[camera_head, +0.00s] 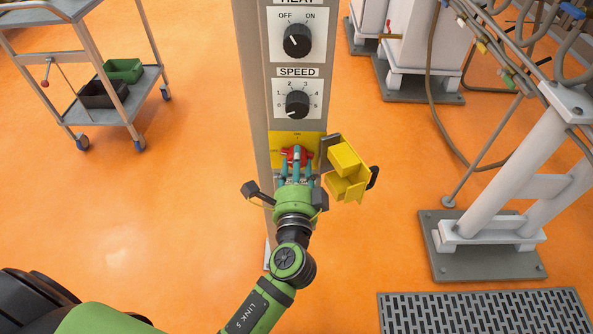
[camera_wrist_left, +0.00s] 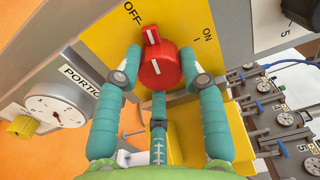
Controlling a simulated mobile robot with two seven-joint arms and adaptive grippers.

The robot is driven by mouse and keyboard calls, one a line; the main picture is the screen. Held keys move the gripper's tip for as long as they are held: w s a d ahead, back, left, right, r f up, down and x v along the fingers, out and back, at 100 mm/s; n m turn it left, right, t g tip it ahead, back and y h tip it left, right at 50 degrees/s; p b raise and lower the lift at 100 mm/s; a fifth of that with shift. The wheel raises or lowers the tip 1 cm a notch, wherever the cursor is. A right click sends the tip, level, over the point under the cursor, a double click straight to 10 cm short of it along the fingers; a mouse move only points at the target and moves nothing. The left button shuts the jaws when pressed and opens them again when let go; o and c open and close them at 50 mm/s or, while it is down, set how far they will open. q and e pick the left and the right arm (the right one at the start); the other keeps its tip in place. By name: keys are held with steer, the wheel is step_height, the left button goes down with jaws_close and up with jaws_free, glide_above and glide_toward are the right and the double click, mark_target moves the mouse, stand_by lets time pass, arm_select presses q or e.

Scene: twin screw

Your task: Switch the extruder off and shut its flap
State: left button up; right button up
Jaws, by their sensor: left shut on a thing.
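My left gripper (camera_head: 296,160) is shut on the red switch knob (camera_wrist_left: 160,68) on the yellow plate (camera_wrist_left: 90,25), its three fingers set around it. The knob's white mark points up, nearer the OFF label than the ON label in the left wrist view. In the head view the red knob (camera_head: 297,154) is partly hidden by the fingers. The yellow flap (camera_head: 345,172), a box-like cover, stands open to the right of the plate, beside my gripper. My right gripper is not in view.
Above the plate on the grey column (camera_head: 251,70) are the HEAT dial (camera_head: 297,40) and SPEED dial (camera_head: 297,104). A cart (camera_head: 120,95) stands at the left. A white frame (camera_head: 530,190) with hoses stands at the right. Orange floor lies open between.

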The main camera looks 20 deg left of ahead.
arm_select(q)
steer(key=shift+d+n+b, duration=0.1)
steer(key=shift+n+b, duration=0.6)
steer(key=shift+n, duration=0.5)
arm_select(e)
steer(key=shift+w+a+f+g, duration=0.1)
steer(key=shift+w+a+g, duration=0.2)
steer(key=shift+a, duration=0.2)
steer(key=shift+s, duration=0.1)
arm_select(q)
steer(key=o, duration=1.1)
steer(key=shift+o, duration=0.2)
